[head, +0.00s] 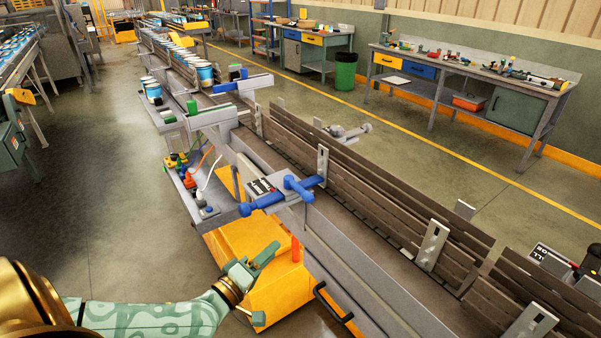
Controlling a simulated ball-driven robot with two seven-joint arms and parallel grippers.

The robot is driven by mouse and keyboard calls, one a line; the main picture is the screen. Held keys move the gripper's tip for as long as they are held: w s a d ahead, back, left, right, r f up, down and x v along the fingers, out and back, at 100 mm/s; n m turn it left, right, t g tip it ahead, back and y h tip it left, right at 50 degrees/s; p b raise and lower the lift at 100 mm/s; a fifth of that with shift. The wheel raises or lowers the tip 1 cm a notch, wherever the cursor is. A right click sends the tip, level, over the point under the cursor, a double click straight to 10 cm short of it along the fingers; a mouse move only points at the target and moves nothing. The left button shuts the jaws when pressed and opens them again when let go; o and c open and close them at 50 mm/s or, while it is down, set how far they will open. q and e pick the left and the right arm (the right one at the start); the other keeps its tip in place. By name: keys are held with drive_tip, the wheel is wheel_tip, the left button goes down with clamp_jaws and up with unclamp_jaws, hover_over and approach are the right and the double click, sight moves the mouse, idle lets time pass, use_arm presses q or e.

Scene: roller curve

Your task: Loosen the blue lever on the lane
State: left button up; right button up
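The blue lever (298,188) sits on a grey clamp block at the near side rail of the conveyor lane (375,255). A blue rod with a round end runs out from the block to the left, and another blue part runs right toward the inner rail. My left gripper (268,284) is below the lever, in front of the yellow box under the lane. Its green fingers are spread apart with nothing seen between them, and it is clear of the lever. My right gripper is not in view.
A black-and-white label (262,188) lies beside the lever. A grey side shelf (212,213) with coloured fittings and cables is left of it. The yellow box (290,275) and the lane's side rail are close to my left gripper. Blue-and-white cans (205,74) stand farther up the lane.

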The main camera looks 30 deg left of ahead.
sight(300, 194)
use_arm(q)
wheel_tip(300, 194, up, 8)
drive_tip(key=r+n+y+p, duration=0.1)
drive_tip(key=n+y+p, duration=0.1)
drive_tip(key=n, duration=0.3)
drive_tip(key=w, duration=1.4)
drive_tip(key=shift+a+f, duration=0.1)
drive_tip(key=shift+f, duration=0.2)
drive_tip(key=shift+w, duration=0.5)
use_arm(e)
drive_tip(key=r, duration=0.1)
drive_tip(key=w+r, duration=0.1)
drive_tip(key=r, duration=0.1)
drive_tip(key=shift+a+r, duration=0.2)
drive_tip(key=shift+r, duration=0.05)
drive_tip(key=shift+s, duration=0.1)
use_arm(q)
clamp_jaws()
